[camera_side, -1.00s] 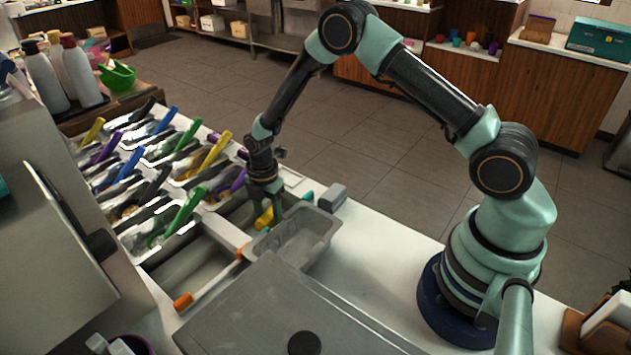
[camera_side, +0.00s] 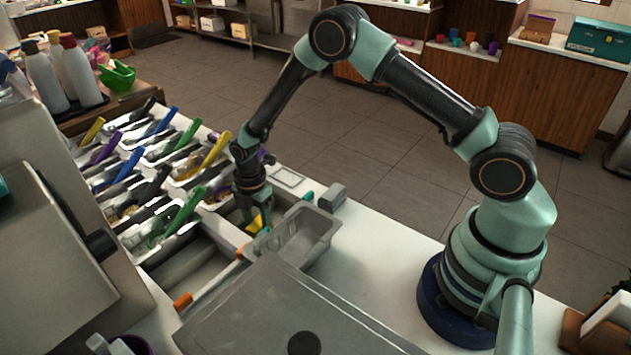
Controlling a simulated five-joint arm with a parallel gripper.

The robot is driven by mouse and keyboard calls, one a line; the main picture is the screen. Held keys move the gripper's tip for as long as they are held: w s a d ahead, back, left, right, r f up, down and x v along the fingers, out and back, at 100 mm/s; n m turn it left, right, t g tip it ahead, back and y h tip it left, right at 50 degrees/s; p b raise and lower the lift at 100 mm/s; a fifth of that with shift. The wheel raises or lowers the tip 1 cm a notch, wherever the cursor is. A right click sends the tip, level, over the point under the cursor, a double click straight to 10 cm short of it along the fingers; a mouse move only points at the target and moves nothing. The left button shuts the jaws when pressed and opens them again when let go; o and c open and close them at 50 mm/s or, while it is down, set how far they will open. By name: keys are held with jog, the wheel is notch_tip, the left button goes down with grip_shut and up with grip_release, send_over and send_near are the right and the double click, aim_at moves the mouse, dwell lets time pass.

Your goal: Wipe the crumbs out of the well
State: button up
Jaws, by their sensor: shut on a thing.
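My gripper (camera_side: 250,215) points down into a well (camera_side: 232,214) in the topping counter. It is shut on a small yellow piece (camera_side: 255,225), which looks like a sponge or cloth; the fingers hide part of it. The piece is low in the well, but I cannot tell whether it touches the floor. Crumbs are too small to make out here, and my gripper and the grey pan hide part of the well.
A grey pan (camera_side: 322,232) stands just right of the well. An orange-tipped bar (camera_side: 215,282) lies beside an empty well (camera_side: 180,268). Topping bins with coloured handles (camera_side: 182,210) crowd the left. A grey lid (camera_side: 270,310) covers the front. White counter (camera_side: 365,275) is clear at right.

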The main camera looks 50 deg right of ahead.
jog(key=shift+w+d+r, duration=0.1)
jog(key=shift+d+r, duration=0.05)
jog(key=shift+d, duration=1.95)
jog(key=shift+s+a, duration=0.2)
jog(key=shift+a, duration=0.3)
jog(key=shift+s+a, duration=0.2)
jog(key=shift+a, duration=0.3)
notch_tip(320, 180, up, 13)
